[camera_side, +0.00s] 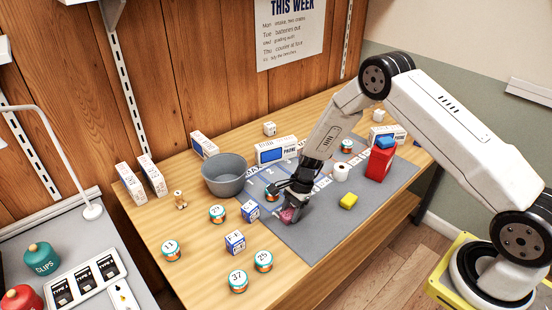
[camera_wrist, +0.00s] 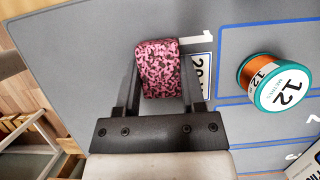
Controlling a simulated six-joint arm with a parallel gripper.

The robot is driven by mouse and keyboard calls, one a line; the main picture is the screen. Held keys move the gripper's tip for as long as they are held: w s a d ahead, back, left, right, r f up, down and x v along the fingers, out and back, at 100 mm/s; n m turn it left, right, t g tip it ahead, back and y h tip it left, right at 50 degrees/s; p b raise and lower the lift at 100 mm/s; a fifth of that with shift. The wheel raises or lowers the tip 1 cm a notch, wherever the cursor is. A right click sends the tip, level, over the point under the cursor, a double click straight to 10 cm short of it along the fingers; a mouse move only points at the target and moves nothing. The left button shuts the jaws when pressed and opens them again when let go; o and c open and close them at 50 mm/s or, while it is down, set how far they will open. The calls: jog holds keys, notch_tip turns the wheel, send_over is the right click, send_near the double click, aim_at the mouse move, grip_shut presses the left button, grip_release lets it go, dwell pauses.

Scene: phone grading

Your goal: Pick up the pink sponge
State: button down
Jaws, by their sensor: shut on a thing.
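The pink sponge (camera_wrist: 160,69), mottled with black, sits between the two fingers of my gripper (camera_wrist: 159,85) in the wrist view. The fingers are shut on its sides. In the side view the sponge (camera_side: 290,215) shows as a small pink patch under my gripper (camera_side: 288,200), low at the left front part of the grey mat (camera_side: 330,225). Part of the sponge is hidden by the fingers. I cannot tell whether it touches the mat.
A spool marked 12 (camera_wrist: 275,84) lies right of the sponge in the wrist view. A grey bowl (camera_side: 225,175), a blue-marked box (camera_side: 250,210) and several numbered spools stand to the left.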

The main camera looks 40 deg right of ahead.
jog(key=shift+r, duration=0.15)
jog(key=shift+r, duration=0.85)
jog(key=s+r, duration=1.1)
jog(key=s, duration=0.3)
jog(key=shift+w, duration=0.1)
